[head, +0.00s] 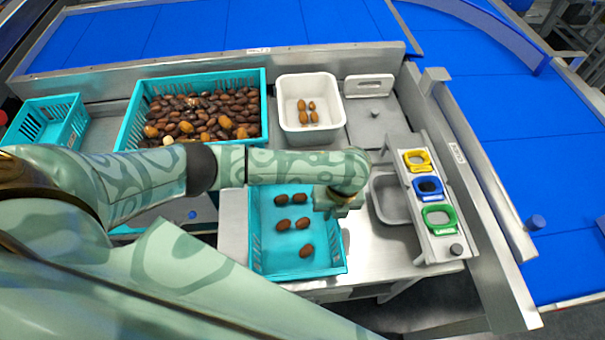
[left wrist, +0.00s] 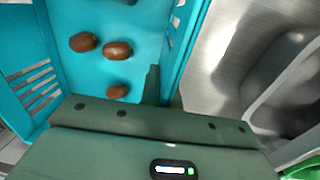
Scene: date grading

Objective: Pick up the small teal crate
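The small teal crate (head: 269,258) stands on the metal bench, in the lower middle of the head view, with several brown dates spread on its floor. My left gripper (head: 338,205) points down at its right wall. In the left wrist view, the two fingers (left wrist: 163,88) sit on either side of the crate's wall (left wrist: 188,35), close against it, so the gripper looks shut on that wall. The fingertips are mostly hidden in the head view. My right gripper is not in view.
A large teal crate (head: 128,124) full of dates, an empty teal crate (head: 55,103) and a white bin (head: 284,93) with several dates stand behind. A grey tray (head: 380,205) and a rack (head: 440,247) with yellow, blue and green items are at the right. Blue conveyors run beyond.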

